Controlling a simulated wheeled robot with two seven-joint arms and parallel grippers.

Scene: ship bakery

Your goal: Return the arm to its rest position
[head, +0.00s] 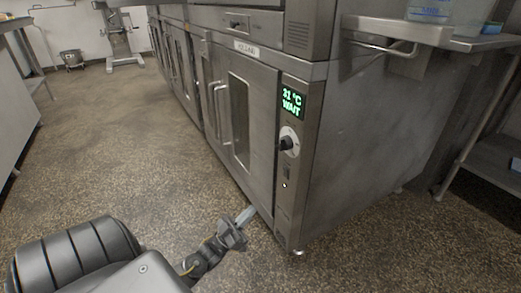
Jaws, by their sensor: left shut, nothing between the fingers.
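My left gripper (246,216) is shut and empty in the head view, low in the middle of the picture. Its arm comes in from the bottom left, and the fingers point up and to the right. In the picture the fingertips lie close to the lower part of the oven's front; I cannot tell whether they touch it. My right gripper is not in view.
A steel oven cabinet (360,135) with door handles, a knob and a green display (292,102) fills the right. A steel shelf (440,35) holds a clear container (430,10). Speckled floor (120,150) is clear to the left. A stand (122,45) is far back.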

